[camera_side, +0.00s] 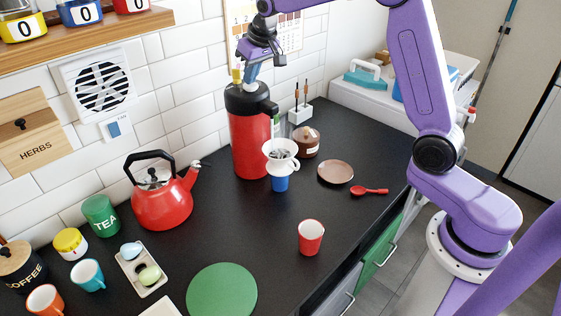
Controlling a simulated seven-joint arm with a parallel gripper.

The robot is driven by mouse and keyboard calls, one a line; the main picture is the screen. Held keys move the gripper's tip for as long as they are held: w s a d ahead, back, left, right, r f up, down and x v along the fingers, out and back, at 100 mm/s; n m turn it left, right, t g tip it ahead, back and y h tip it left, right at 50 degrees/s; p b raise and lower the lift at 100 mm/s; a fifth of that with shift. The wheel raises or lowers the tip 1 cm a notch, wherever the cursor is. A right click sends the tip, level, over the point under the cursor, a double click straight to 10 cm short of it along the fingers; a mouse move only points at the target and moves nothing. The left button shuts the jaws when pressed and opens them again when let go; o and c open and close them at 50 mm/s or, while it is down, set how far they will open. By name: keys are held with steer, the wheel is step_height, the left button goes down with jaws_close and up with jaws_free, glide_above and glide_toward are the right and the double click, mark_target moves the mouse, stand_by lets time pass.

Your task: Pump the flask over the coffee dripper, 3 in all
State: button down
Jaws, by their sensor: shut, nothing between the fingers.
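The flask (249,140) is a tall red cylinder with a black pump top, standing upright near the tiled wall. The white coffee dripper (281,154) sits on a blue cup (280,182), just right of and in front of the flask, below its spout. My gripper (249,82) is shut and points down at the top of the flask. Its fingertips are at or just above the pump top; I cannot tell whether they touch it. The inside of the dripper is mostly too small to read.
A red kettle (163,198) stands left of the flask. A green round mat (221,291) lies in front. The middle of the counter is clear.

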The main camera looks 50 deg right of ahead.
steer(key=shift+r, duration=1.05)
steer(key=shift+f, duration=0.15)
steer(key=shift+f, duration=1)
steer(key=shift+r, duration=1.15)
step_height(320, 180, up, 6)
stand_by(0.8)
